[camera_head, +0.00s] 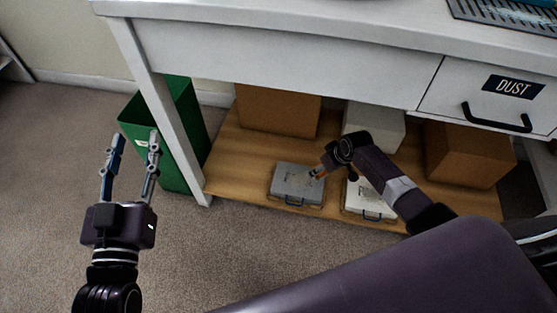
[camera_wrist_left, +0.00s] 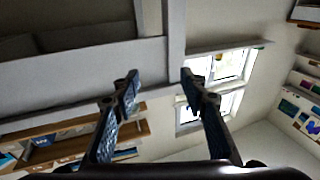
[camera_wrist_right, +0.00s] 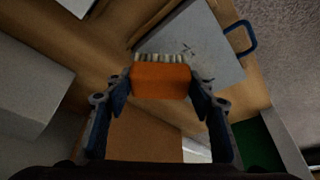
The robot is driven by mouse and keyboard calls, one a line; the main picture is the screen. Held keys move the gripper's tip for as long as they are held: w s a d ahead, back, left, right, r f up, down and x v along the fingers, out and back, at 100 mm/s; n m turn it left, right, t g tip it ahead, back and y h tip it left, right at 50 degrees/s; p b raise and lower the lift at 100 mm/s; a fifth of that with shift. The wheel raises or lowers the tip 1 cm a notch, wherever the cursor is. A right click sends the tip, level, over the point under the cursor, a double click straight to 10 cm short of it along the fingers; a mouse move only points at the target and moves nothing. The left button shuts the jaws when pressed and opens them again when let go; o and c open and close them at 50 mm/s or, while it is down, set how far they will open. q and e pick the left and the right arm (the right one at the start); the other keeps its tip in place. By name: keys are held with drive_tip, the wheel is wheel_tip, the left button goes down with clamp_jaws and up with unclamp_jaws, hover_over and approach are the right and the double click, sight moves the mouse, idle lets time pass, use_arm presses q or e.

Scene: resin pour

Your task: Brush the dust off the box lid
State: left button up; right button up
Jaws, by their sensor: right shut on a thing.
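A grey box (camera_head: 297,185) with a dark blue handle lies on the low wooden shelf; its lid carries brownish specks. In the right wrist view the grey box lid (camera_wrist_right: 200,45) shows a few dark marks. My right gripper (camera_wrist_right: 160,85) is shut on an orange brush (camera_wrist_right: 161,80) with pale bristles. The bristles are at the lid; I cannot tell for sure whether they touch it. In the head view the brush (camera_head: 318,173) is small at the lid's right side, partly hidden by the gripper. My left gripper (camera_head: 135,140) is open and empty, raised left of the bench.
A white box (camera_head: 368,200) with a handle stands right of the grey box. Brown cartons (camera_head: 278,111) and a pale box (camera_head: 375,120) stand behind on the shelf (camera_head: 232,165). The bench above has a DUST drawer (camera_head: 492,95). A green bin (camera_head: 183,125) stands left.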

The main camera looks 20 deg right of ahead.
drive_tip(key=shift+r+p, duration=1.3)
drive_tip(key=shift+p, duration=0.1)
use_arm(q)
drive_tip(key=s+a+f+g+y, duration=0.1)
drive_tip(key=s+f+g, duration=0.3)
drive_tip(key=f, duration=0.5)
drive_tip(key=s+a+f+g+y, duration=0.2)
drive_tip(key=s+a+f+g, duration=0.1)
drive_tip(key=f+g, duration=0.3)
drive_tip(key=shift+s+f+n+p, duration=0.4)
drive_tip(key=shift+s+f, duration=0.5)
drive_tip(key=shift+f, duration=0.45)
use_arm(e)
drive_tip(key=shift+r, duration=0.4)
